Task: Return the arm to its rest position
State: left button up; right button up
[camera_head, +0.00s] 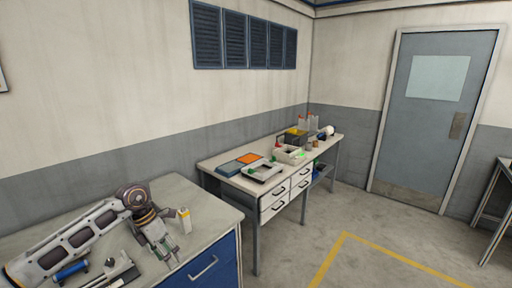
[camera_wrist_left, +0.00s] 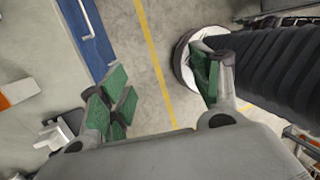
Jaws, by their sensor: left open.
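My left arm (camera_head: 75,240) reaches in from the left over the near workbench in the head view. My left gripper (camera_head: 172,262) is at its end, pointing down toward the bench's front edge. In the left wrist view the green-padded fingers of the left gripper (camera_wrist_left: 162,95) are spread wide apart with nothing between them. The floor and a yellow line show between the fingers there. A dark ribbed column with a pale rim stands behind the right finger. My right gripper is not in the head view.
The near workbench (camera_head: 222,208) has a blue drawer front (camera_head: 215,265). A small white and yellow bottle (camera_head: 184,220) stands right beside the left wrist. A blue cylinder (camera_head: 71,271) lies below the arm. A second bench (camera_head: 213,164) with trays and bottles stands farther back. The floor ahead is clear.

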pick_arm(q)
jog(key=w+d+f+n+t+h+p, duration=0.2)
jog(key=w+d+f+n+t+h, duration=0.45)
jog(key=d+f+n+h, duration=0.4)
jog(key=s+a+f+n+t+y, duration=0.25)
jog(key=f+n, duration=0.35)
jog(key=f, duration=0.3)
jog(key=s+a+f+n+t+y+p, duration=0.1)
jog(key=s+a+f+n+y, duration=0.15)
jog(key=f+n, duration=0.45)
jog(key=s+a+f+n+t+y, duration=0.15)
jog(key=a+f+n+y, duration=0.35)
jog(key=f, duration=0.5)
jog(key=s+a+f+n+g+y+p, duration=0.15)
jog(key=s+f+n+g+y, duration=0.45)
jog(key=s+f, duration=1.4)
jog(key=s+d+f+n+g+h, duration=0.1)
jog(key=s+f+n+g, duration=0.1)
jog(key=s, duration=1.2)
jog(key=s+d+f+n+g, duration=0.1)
jog(key=s+f+n, duration=0.3)
jog(key=s, duration=1.1)
jog(key=shift+s+n+g+h, duration=0.2)
jog(key=shift+n+g+h, duration=0.15)
jog(key=shift+n+g, duration=0.15)
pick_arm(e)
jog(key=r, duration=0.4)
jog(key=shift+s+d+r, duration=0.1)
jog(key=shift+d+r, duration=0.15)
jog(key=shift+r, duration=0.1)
